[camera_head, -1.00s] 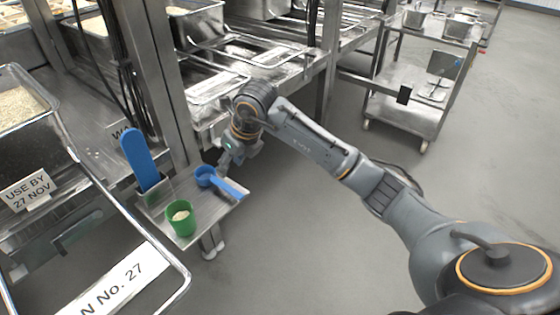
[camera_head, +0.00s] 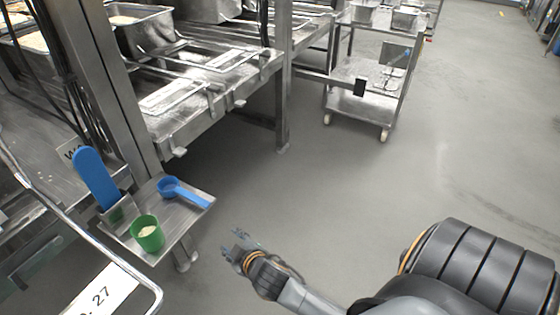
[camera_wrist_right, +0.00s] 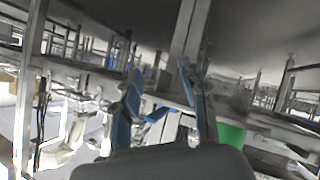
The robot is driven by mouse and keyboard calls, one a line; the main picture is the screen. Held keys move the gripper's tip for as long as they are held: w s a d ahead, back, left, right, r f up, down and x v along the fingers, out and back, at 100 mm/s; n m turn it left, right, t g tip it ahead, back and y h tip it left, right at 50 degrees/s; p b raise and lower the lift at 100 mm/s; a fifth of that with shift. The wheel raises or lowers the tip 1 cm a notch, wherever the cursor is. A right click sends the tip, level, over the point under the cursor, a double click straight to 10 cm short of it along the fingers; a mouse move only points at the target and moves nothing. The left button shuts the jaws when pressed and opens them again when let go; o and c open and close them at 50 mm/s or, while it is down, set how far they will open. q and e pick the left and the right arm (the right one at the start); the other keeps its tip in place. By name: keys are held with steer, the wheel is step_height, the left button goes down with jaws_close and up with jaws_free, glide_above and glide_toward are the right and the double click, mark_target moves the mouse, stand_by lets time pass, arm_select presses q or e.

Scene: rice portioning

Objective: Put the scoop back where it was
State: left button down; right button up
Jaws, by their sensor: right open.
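The blue scoop (camera_head: 184,192) lies on the small metal shelf (camera_head: 162,251), its handle pointing right toward the shelf's edge. A green cup (camera_head: 147,235) with pale grains in it stands on the same shelf, in front of the scoop. My right gripper (camera_head: 239,243) is open and empty, to the right of the shelf and apart from it. In the right wrist view, the gripper's two fingers (camera_wrist_right: 160,95) stand apart with nothing held between them. A blue piece that looks like the scoop (camera_wrist_right: 157,115) and a green patch of the cup (camera_wrist_right: 231,137) show beyond. My left gripper is out of view.
A tall blue paddle-shaped tool (camera_head: 97,180) stands in a holder at the shelf's left. A metal frame with a label (camera_head: 105,290) is at the lower left. A steel rack (camera_head: 200,105) stands behind, and a trolley (camera_head: 362,105) farther back. The floor on the right is clear.

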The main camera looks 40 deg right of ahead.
steer(key=s+a+f+m+g, duration=0.1)
steer(key=s+f+g, duration=0.3)
steer(key=s+f, duration=0.3)
steer(key=s+a+f+m+g+y, duration=0.1)
steer(key=s+f+g, duration=0.4)
steer(key=s, duration=0.9)
step_height(320, 180, down, 3)
steer(key=shift+s+r+m, duration=0.1)
steer(key=shift+s+m, duration=0.1)
steer(key=shift+m, duration=0.6)
